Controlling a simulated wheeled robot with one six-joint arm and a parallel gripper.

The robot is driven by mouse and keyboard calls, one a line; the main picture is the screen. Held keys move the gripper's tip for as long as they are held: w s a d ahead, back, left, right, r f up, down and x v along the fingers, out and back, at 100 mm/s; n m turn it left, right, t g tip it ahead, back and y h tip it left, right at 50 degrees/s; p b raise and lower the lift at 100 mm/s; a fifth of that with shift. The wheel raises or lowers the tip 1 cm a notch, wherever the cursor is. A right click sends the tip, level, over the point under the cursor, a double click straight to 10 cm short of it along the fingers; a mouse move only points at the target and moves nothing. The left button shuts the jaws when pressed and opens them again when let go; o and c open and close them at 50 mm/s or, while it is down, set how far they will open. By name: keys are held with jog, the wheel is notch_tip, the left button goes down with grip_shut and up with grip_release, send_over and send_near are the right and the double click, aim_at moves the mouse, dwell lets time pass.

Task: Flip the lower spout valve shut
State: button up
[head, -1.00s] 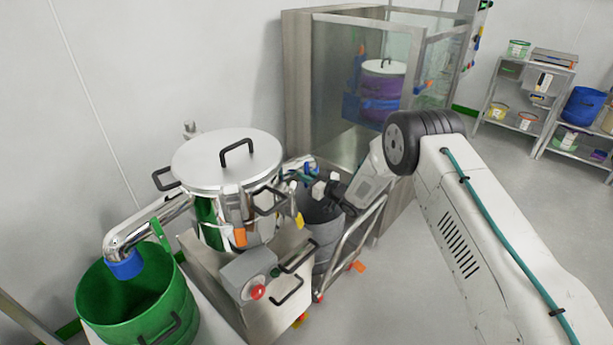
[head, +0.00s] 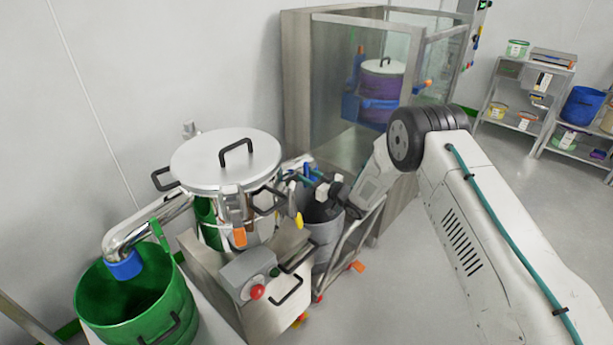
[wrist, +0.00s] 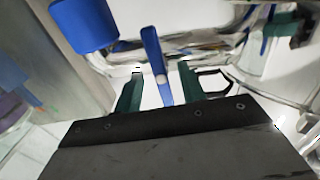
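A blue valve lever (wrist: 153,52) sits on a shiny steel spout pipe (wrist: 205,45) in the wrist view. My gripper (wrist: 160,85) is open, its two green fingers on either side of the lever with visible gaps, not closed on it. In the head view my gripper (head: 322,188) is at the spout right of the steel vessel (head: 225,160), above a grey drum (head: 322,235). A small blue part (head: 308,171) shows beside the gripper there. A blue cuff (wrist: 85,25) is at the pipe's end in the wrist view. The gripper partly hides the valve body.
A second blue lever (wrist: 268,30) is further right in the wrist view. A control box with a red button (head: 257,291) and a cart rail (head: 350,245) stand close below. A glass-walled booth (head: 345,80) is behind. A green drum (head: 140,310) is at left.

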jog(key=v, duration=0.6)
jog(key=shift+d, duration=0.1)
